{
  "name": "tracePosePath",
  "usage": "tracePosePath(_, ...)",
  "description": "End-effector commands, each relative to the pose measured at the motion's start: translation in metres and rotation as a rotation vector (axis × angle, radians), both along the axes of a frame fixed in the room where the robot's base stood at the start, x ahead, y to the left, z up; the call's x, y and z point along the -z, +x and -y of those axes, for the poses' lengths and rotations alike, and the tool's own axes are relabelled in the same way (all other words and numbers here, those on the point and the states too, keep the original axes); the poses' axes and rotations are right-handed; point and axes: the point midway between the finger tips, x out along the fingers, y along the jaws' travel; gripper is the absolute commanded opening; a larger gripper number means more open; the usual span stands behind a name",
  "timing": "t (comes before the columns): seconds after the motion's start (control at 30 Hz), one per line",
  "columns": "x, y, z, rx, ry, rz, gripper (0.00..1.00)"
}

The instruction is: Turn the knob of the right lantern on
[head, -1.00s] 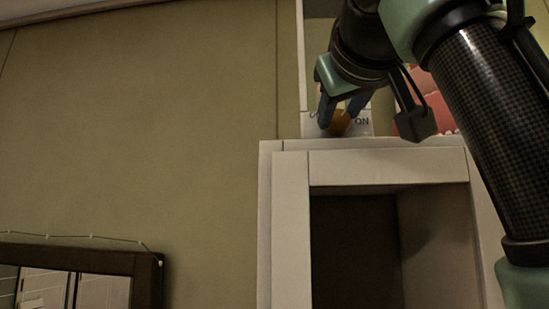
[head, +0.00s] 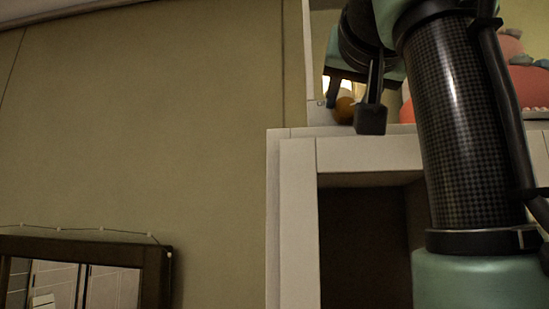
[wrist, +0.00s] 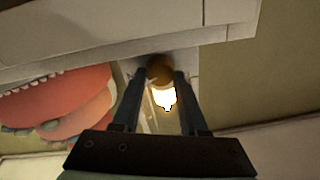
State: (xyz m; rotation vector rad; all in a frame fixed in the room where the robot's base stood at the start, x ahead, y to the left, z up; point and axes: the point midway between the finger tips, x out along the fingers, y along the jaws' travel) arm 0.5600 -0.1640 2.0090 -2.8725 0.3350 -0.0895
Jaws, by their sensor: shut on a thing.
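The lantern is a white frame with a label panel (head: 320,112) at its foot, standing on the white ledge in the head view. Its round orange-brown knob (head: 345,110) shows beside my gripper, and also in the wrist view (wrist: 160,70). My gripper (wrist: 164,78) is shut on the knob, one finger on each side. A bright yellow-white light (wrist: 165,98) shows inside the lantern behind the knob, and it also glows between my fingers in the head view (head: 346,86). My wrist hides most of the panel and its lettering.
A pink-red cake with white beading (wrist: 65,105) stands close beside the lantern, right of it in the head view (head: 530,85). The white cabinet (head: 295,200) has a dark open recess below the ledge. A dark-framed mirror (head: 155,270) is at lower left.

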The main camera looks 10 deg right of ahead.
Motion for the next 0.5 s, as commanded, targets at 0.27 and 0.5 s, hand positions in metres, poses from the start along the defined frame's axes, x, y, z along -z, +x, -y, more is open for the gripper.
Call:
tracePosePath(0.27, 0.0024, 0.0017, -0.0005, -0.003, 0.127, 0.03, 0.0)
tracePosePath(0.5, 0.0024, 0.0015, 0.0001, -0.002, 0.169, 0.043, 0.0)
